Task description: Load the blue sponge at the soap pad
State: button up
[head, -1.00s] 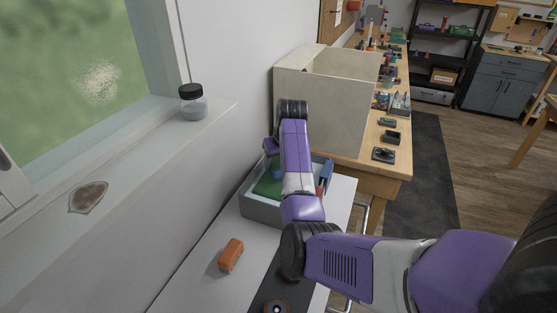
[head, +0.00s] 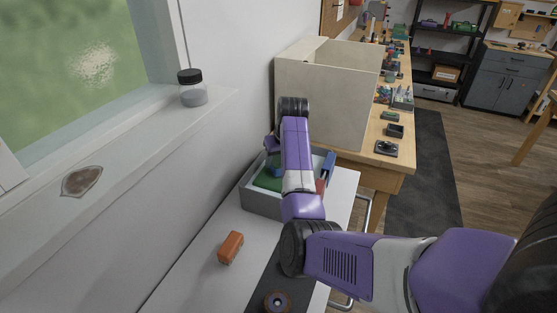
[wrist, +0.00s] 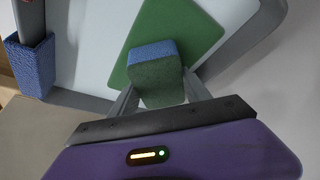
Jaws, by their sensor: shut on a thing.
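My gripper (wrist: 158,92) is shut on the blue sponge (wrist: 152,53), a small block with a blue side and a dark green face toward the wrist camera. The sponge is over the flat green soap pad (wrist: 178,25); I cannot tell whether they touch. In the head view the green pad (head: 268,181) lies in a grey tray (head: 262,204), and my arm hides part of it. The gripper (head: 275,160) is partly hidden there behind my own wrist.
A blue textured block (wrist: 32,68) sits at the tray's rim and also shows in the head view (head: 328,164). An orange block (head: 231,248) lies on the white counter in front of the tray. A large pale box (head: 325,95) stands behind. A jar (head: 192,92) stands on the sill.

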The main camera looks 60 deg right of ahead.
aim_at(278, 158)
jog(key=shift+f, duration=0.55)
dwell(0.5)
dwell(0.5)
notch_tip(278, 158, up, 5)
jog(key=p, duration=0.4)
jog(key=shift+r+p, duration=0.1)
jog(key=shift+p, duration=0.25)
jog(key=shift+r, duration=0.95)
